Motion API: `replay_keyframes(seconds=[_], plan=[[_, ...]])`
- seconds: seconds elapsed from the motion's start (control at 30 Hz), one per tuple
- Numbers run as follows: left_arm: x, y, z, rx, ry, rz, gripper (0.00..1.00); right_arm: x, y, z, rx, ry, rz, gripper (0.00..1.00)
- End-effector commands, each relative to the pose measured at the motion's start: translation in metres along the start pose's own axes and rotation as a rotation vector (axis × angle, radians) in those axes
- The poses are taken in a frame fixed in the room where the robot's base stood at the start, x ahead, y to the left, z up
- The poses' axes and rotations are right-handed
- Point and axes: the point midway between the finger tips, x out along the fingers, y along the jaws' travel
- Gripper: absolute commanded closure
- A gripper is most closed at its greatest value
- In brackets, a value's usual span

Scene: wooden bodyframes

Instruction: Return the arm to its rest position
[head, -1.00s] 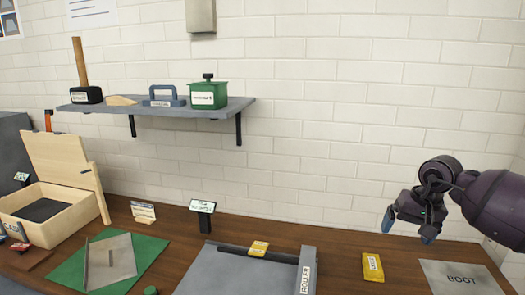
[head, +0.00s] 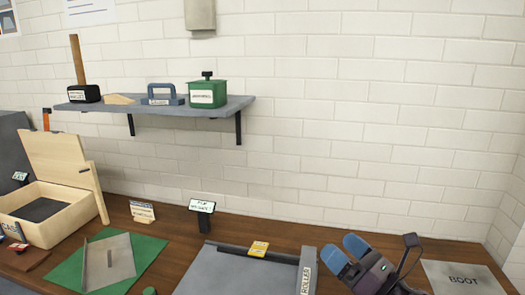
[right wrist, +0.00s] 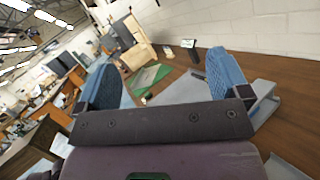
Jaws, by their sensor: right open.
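My right gripper (head: 346,252) is low at the right of the head view, over the bench between the grey roller plate and the BOOT plate. Its two blue fingers are apart with nothing between them. In the right wrist view the open fingers (right wrist: 162,78) frame the bench and the room beyond. Most of the right arm is below the picture. My left gripper is in neither view.
The wooden bench (head: 330,235) holds the grey roller plate (head: 225,272), BOOT plate (head: 462,280), green mat (head: 150,250), open wooden box (head: 45,218) and small sign (head: 202,207). A wall shelf (head: 225,107) carries several tools. The wall area above the gripper is clear.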

Motion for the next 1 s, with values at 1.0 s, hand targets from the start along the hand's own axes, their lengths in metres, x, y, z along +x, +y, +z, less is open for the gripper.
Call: replay_keyframes(seconds=[1.0], plan=[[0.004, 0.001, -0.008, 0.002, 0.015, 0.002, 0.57, -0.294, 0.004, -0.125, 2.018, -1.100, -1.591, 0.06]])
